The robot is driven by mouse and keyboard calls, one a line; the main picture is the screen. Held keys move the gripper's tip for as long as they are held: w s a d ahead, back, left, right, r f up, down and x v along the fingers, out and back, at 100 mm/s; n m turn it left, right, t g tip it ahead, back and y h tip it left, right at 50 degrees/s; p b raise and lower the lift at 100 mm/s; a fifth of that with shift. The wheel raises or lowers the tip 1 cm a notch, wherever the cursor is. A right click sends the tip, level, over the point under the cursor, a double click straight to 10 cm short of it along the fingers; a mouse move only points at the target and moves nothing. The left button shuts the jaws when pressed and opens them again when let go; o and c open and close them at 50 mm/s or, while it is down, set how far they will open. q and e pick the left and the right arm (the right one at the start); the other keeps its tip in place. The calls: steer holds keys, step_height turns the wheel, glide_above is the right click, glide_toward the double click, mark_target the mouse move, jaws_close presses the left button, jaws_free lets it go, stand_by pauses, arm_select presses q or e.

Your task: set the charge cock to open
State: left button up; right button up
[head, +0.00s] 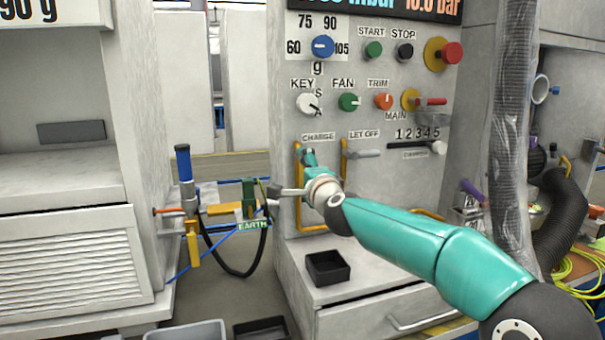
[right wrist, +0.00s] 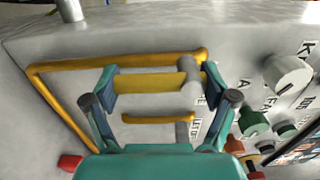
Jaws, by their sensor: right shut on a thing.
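The charge cock sits under the CHARGE label on the grey panel (head: 382,205). In the right wrist view its yellow lever (right wrist: 148,84) runs out from a grey hub (right wrist: 188,72). My right gripper (right wrist: 160,83) has one finger at each end of this lever and is shut on it. The lever looks about parallel to the let-off cock's yellow lever (right wrist: 155,120), which hangs down in the head view (head: 343,162). In the head view my right gripper (head: 308,158) and wrist hide most of the charge cock. My left gripper is not in view.
A yellow rail (right wrist: 110,64) borders the charge lever. Knobs and switches, such as the blue dial (head: 323,46) and the red trim knob (head: 383,101), stick out above. A black tray (head: 327,267) sits below. An earth clamp stand (head: 186,185) stands left of the panel.

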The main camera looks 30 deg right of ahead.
steer(key=shift+d+f, duration=0.15)
steer(key=shift+f, duration=0.1)
steer(key=o, duration=1.5)
steer(key=shift+r, duration=0.1)
steer(key=shift+s, duration=0.1)
steer(key=shift+s, duration=0.25)
steer(key=v, duration=1.1)
steer(key=shift+a, duration=0.25)
steer(key=shift+s, duration=0.1)
